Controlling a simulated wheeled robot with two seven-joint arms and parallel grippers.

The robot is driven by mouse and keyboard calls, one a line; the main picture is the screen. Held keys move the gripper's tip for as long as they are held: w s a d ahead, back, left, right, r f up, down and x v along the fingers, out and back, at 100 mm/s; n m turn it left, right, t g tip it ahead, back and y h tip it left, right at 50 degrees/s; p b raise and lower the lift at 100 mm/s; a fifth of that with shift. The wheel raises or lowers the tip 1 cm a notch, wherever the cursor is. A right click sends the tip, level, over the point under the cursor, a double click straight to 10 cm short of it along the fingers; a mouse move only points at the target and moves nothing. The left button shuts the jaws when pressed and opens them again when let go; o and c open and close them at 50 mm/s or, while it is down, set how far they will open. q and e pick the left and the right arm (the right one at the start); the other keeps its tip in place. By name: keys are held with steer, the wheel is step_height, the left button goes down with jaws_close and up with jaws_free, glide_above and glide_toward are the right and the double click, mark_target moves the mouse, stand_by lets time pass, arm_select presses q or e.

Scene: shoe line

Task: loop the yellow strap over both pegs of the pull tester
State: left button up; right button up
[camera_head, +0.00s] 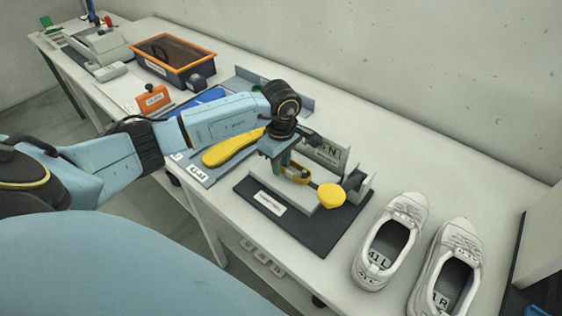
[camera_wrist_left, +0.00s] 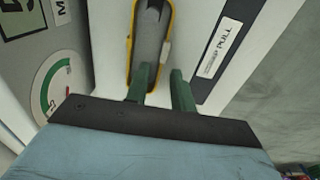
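The yellow strap (camera_head: 303,180) lies as a long loop on the tester. In the left wrist view the strap (camera_wrist_left: 130,45) runs around a grey slot, with dark peg-like parts (camera_wrist_left: 153,12) inside the loop near the top edge. My left gripper (camera_head: 286,163) is low over the tester. Its green fingers (camera_wrist_left: 163,80) are apart, one at each side of the strap's right run. Whether both pegs are inside the loop is unclear. My right gripper is out of view.
A pair of white shoes (camera_head: 392,240) stands to the right of the tester. A yellow insole-shaped piece (camera_head: 232,149) lies on a blue-grey tray to the left. An orange-rimmed bin (camera_head: 172,67) is farther back. A dial gauge (camera_wrist_left: 55,85) shows beside the strap.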

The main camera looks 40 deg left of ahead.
arm_select(q)
steer(key=shift+w+a+r, duration=0.1)
step_height(320, 180, up, 13)
stand_by(0.4)
stand_by(0.4)
